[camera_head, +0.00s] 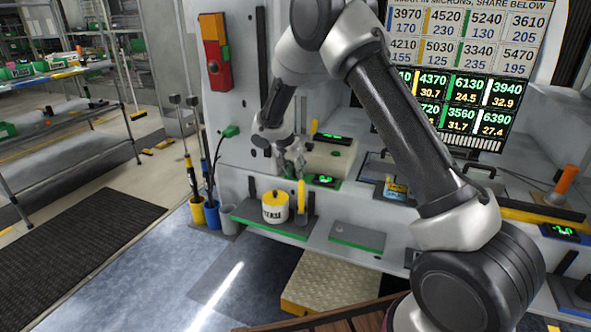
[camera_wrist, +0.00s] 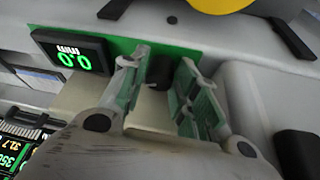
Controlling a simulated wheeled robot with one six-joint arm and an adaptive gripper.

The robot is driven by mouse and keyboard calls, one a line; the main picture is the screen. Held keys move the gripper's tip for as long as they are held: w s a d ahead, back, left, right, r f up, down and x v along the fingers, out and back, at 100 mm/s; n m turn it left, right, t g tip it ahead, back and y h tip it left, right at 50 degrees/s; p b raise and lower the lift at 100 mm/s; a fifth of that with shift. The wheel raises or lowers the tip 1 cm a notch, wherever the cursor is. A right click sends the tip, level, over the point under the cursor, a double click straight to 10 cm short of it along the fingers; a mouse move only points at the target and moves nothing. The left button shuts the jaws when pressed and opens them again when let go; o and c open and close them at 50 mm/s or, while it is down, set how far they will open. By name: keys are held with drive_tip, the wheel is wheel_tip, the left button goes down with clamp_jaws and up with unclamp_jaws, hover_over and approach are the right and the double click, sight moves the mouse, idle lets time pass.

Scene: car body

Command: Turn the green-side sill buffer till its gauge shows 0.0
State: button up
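The gauge (camera_wrist: 72,55) is a black box on a green plate in the wrist view, and its green digits read 0.0. A dark upright knob (camera_wrist: 160,72), which looks like the sill buffer, stands on the same green plate beside the gauge. My gripper (camera_wrist: 166,78) has its two green-padded fingers on either side of the knob. They are spread, with a gap visible on the right side; contact on the left is unclear. In the head view my gripper (camera_head: 292,165) is at the sill, just left of the green-edged gauge (camera_head: 324,180), whose digits are too small to read.
A yellow-and-white pot (camera_head: 275,207) and a cup with a yellow handle (camera_head: 301,200) stand on the ledge below my gripper. Another lit display (camera_head: 332,138) is behind it, and one (camera_head: 565,232) is at far right. A step (camera_head: 330,283) sits on the floor in front.

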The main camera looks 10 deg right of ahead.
drive_tip(key=shift+o, duration=1.2)
drive_tip(key=shift+r, duration=0.2)
drive_tip(key=v, duration=1.1)
drive_tip(key=shift+r, duration=0.35)
drive_tip(key=shift+s+a, duration=0.1)
drive_tip(key=shift+a, duration=0.05)
